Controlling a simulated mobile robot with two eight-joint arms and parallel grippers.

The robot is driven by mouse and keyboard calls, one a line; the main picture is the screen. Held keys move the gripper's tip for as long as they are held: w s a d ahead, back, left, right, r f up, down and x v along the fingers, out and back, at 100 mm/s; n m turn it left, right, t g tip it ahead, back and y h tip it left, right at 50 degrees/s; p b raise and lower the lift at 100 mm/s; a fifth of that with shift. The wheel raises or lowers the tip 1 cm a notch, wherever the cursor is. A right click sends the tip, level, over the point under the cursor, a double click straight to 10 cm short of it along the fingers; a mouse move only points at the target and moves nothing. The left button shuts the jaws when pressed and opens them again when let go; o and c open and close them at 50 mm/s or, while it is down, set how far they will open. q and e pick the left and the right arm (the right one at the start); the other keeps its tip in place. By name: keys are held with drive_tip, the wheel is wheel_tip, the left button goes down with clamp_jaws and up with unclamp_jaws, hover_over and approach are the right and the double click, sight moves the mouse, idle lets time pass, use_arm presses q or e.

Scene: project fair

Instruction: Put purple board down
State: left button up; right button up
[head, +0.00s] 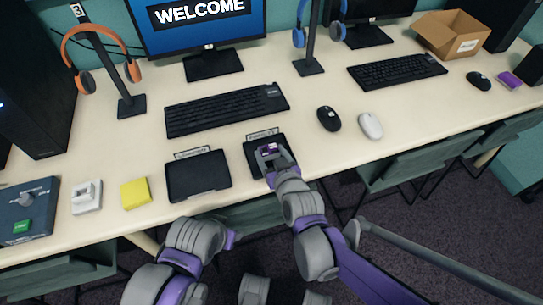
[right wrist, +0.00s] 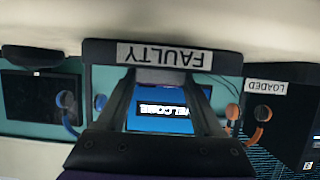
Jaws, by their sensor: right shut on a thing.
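My right gripper (head: 268,152) is shut on a small purple board (head: 271,148), which shows mostly hidden between the fingers. It is over the dark tray labelled FAULTY (head: 250,162); I cannot tell whether the board touches the tray. In the right wrist view the picture is upside down, the two fingers (right wrist: 170,82) reach toward the FAULTY label (right wrist: 165,56), and the board is hard to make out. A second dark tray (head: 198,178), labelled LOADED in the right wrist view (right wrist: 265,87), lies left of it and looks empty.
A keyboard (head: 226,109) lies behind the trays. A black mouse (head: 328,118) and white mouse (head: 370,126) are to the right. A yellow block (head: 135,193), white switch (head: 87,197) and blue control box (head: 25,212) are left. A purple object (head: 509,80) lies far right.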

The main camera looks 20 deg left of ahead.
drive_tip(key=shift+f, duration=0.4)
drive_tip(key=shift+r, duration=0.1)
drive_tip(key=o, duration=1)
drive_tip(key=shift+f, duration=0.2)
drive_tip(key=o, duration=0.5)
drive_tip(key=shift+r, duration=0.25)
drive_tip(key=p+v, duration=0.2)
drive_tip(key=v, duration=1)
drive_tip(key=shift+f, duration=0.1)
